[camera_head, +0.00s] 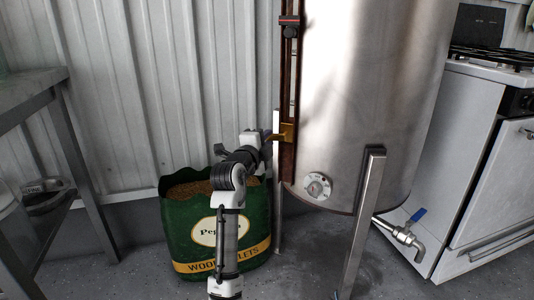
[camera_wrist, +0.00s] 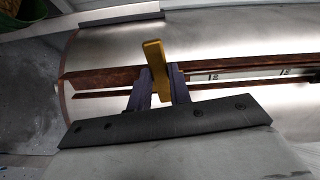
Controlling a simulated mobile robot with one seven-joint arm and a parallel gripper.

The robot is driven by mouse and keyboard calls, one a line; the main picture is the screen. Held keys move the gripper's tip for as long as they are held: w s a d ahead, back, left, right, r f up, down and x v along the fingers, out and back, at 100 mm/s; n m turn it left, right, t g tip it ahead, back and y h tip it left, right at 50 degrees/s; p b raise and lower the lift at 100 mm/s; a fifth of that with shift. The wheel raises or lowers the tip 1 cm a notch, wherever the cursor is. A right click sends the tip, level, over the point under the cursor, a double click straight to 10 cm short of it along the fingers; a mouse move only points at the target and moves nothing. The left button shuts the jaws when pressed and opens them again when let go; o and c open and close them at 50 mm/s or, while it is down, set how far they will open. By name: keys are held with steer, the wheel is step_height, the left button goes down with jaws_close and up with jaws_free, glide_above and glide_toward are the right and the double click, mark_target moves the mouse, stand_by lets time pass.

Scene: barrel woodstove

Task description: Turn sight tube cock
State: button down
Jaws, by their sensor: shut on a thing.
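The sight tube cock is a small yellow lever (camera_wrist: 155,62) at the lower end of the copper-brown sight tube strip (camera_head: 288,95) on the steel barrel. The yellow cock (camera_head: 289,131) also shows in the head view, right of my gripper. My gripper (camera_wrist: 160,88) is shut on the yellow lever, with one purple-grey finger on each side of it. The lever's upper end sticks out past the fingers. In the head view, my gripper (camera_head: 271,137) reaches the cock from the left, and its fingertips are small and partly hidden.
A blue-handled tap (camera_head: 408,225) is at lower right, beside a white stove (camera_head: 485,150). A green pellet bag (camera_head: 195,230) stands behind my arm. A metal table (camera_head: 60,120) is at left.

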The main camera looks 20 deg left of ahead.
steer(key=shift+a+r+m+b, duration=0.1)
steer(key=shift+r+m+b, duration=0.15)
steer(key=shift+m+b, duration=0.4)
steer(key=shift+m, duration=0.25)
steer(key=c, duration=1.3)
jaws_free()
steer(key=shift+r, duration=0.1)
steer(key=shift+s, duration=0.15)
